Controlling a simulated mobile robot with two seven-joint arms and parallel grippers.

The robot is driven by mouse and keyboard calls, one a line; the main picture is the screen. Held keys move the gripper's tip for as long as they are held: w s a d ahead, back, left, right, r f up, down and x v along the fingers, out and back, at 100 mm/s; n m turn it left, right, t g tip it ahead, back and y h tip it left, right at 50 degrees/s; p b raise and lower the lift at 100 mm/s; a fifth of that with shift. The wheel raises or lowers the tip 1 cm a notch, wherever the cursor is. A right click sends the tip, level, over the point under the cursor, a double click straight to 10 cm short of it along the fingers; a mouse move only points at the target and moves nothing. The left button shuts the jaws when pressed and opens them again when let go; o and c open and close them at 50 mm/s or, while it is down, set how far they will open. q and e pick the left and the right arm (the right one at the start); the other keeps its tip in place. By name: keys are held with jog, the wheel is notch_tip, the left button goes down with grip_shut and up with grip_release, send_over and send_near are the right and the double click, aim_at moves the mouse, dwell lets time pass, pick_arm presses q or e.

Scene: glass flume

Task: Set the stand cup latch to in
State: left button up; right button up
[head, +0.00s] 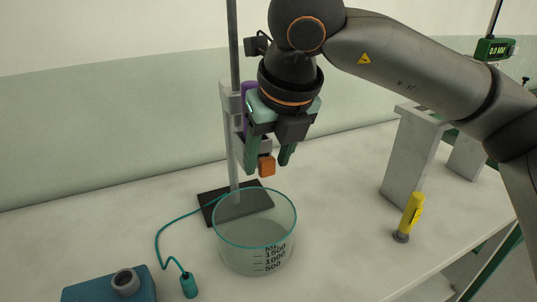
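The stand has a dark base plate (208,201) and an upright grey rod (233,50). A pale grey holder (228,98) with a purple part (247,92) is mounted on the rod, partly hidden behind my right gripper. A small orange block (266,167), perhaps the cup latch, shows low between the fingers. Its setting cannot be read. My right gripper (270,160) points down in front of the stand with its green fingers apart. A gap shows between the block and the right-hand finger; contact on the other side is unclear. My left gripper is out of view.
A glass beaker (254,245) with volume marks stands below the gripper. A teal cable leads to a small teal plug (188,285) near a blue box (112,288). A yellow-handled item (411,213) and grey supports (413,155) stand right. The left bench is clear.

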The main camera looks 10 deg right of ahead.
grip_shut()
